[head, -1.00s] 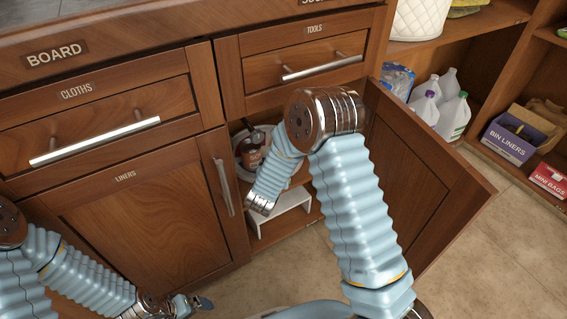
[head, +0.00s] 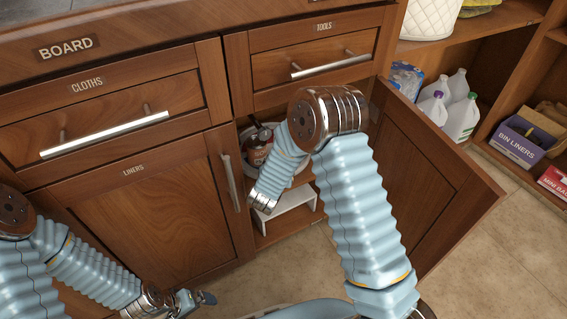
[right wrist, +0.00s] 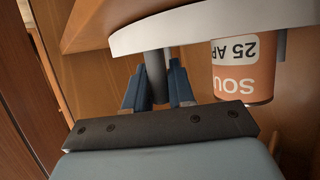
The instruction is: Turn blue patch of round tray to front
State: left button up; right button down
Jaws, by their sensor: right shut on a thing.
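The round tray (head: 301,178) is in the open cupboard, mostly hidden behind my right arm; its pale rim also shows in the right wrist view (right wrist: 225,22). No blue patch is visible. My right gripper (right wrist: 156,75) is shut on a dark post (right wrist: 154,62) at the tray's rim, which appears upside down there. An orange soup can (right wrist: 243,75) is on the tray beside the post. In the head view my right fingers are hidden. My left gripper (head: 205,298) is low at the left, away from the tray; its finger gap is unclear.
A white stand (head: 288,205) is on the cupboard floor below the tray. The open cupboard door (head: 425,165) stands to the right of my right arm. Dark red cans (head: 258,150) show at the tray's left. Shelves with jugs (head: 462,118) and boxes are farther right.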

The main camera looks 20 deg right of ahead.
jog(key=shift+s+f, duration=0.35)
jog(key=shift+f, duration=0.05)
jog(key=c, duration=1.1)
grip_release()
jog(key=shift+r, duration=0.1)
jog(key=shift+o, duration=0.2)
jog(key=shift+w+r, duration=0.1)
jog(key=p+v, duration=0.1)
jog(key=v, duration=1.2)
jog(key=shift+s+a+r, duration=0.2)
jog(key=shift+s+r, duration=0.05)
jog(key=shift+s, duration=0.05)
